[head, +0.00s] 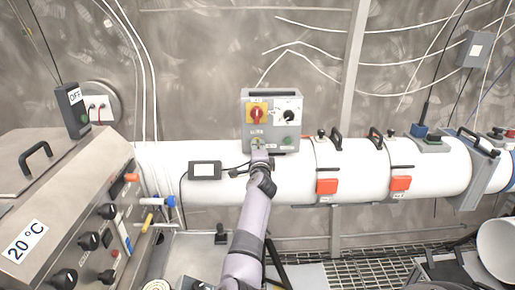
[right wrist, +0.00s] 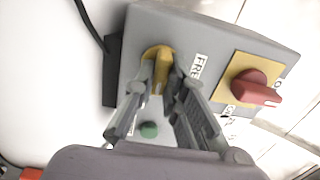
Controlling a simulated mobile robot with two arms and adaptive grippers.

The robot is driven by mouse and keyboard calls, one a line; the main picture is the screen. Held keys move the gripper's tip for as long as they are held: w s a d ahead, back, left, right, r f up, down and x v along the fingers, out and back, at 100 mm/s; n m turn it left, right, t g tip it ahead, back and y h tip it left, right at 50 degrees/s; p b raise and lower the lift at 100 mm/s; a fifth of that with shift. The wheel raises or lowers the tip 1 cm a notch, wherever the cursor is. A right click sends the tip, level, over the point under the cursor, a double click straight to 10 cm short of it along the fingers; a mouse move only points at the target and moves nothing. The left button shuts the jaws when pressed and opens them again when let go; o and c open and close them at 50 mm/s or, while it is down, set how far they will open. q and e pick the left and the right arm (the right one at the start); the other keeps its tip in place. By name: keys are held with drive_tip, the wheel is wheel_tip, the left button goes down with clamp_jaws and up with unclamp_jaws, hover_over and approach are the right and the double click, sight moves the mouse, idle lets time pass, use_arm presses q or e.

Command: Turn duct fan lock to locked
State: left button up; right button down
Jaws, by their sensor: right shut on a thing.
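The duct fan lock (head: 256,142) sits at the lower left of a grey control box on the white duct. In the right wrist view it is a round brass piece with a brass bar-shaped key or grip (right wrist: 161,68) standing out from it. A label reading "FRE…" (right wrist: 197,66) is beside it. My right gripper (head: 258,152) is at the lock, and its two fingers (right wrist: 163,82) are closed on the brass grip from both sides. The fingers hide part of the lock, and I cannot tell its exact setting. My left gripper is not in view.
The control box (head: 246,127) also carries a red switch (head: 257,115) on a yellow plate, a black-and-white dial (head: 289,116) and a green button (right wrist: 149,130). The white duct (head: 350,165) runs behind.

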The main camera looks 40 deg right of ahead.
drive_tip(key=shift+s+f, duration=0.1)
drive_tip(key=shift+f, duration=0.1)
drive_tip(key=c, duration=2.1)
unclamp_jaws()
drive_tip(key=o, duration=0.5)
drive_tip(key=shift+s+r, duration=0.1)
drive_tip(key=shift+r, duration=0.05)
drive_tip(key=shift+c, duration=0.2)
